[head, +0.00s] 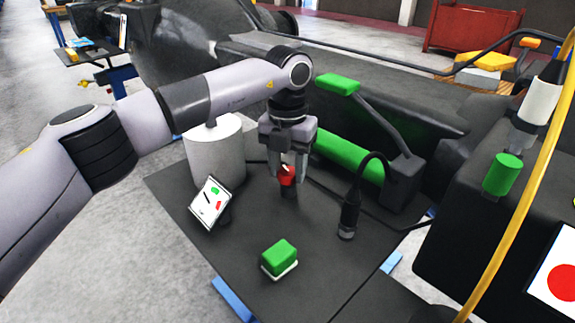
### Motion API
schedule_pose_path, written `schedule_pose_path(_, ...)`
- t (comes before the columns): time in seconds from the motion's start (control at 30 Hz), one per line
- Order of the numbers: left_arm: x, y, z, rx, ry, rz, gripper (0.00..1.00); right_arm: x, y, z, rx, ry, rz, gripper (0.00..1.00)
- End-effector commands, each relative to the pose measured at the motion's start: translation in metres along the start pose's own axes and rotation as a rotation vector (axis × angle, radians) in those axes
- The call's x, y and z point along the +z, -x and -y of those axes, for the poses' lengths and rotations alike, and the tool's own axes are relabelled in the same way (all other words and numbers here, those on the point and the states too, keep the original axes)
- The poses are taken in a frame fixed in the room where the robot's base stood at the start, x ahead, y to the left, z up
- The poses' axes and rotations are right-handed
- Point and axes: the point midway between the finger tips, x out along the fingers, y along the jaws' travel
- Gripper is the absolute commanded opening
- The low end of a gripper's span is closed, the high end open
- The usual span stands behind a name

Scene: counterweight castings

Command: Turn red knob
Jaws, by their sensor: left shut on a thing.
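The red knob (287,176) stands on the dark tabletop (240,255), near the middle of the head view. My left gripper (287,178) points down over the knob and is shut on it, with a finger on each side. The fingers hide part of the knob, so its turn angle cannot be told. My right gripper is not in view.
A green block (279,256) on a white base sits in front of the knob. A tilted white card (211,203) and a white cylinder (214,152) stand to the left. A black device with a cable (349,214) stands to the right, with a green roller (345,157) behind.

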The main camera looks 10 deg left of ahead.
Motion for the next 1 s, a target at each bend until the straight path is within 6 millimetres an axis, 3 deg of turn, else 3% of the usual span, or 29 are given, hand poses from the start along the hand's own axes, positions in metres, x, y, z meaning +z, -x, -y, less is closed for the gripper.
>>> schedule_pose_path(0.4, 0.0005, 0.0012, 0.0000, 0.002, 0.185, 0.002, 0.13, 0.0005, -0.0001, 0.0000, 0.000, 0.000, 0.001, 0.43)
schedule_pose_path(0.93, 0.0006, 0.0014, 0.0002, 0.001, 0.208, 0.003, 0.13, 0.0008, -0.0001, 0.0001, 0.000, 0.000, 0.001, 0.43)
schedule_pose_path(0.97, 0.0006, 0.0014, 0.0002, 0.001, 0.208, 0.003, 0.47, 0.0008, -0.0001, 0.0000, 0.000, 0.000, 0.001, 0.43)
schedule_pose_path(1.0, 0.0006, 0.0014, 0.0002, 0.001, 0.208, 0.003, 0.60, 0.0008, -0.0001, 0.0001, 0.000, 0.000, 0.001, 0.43)
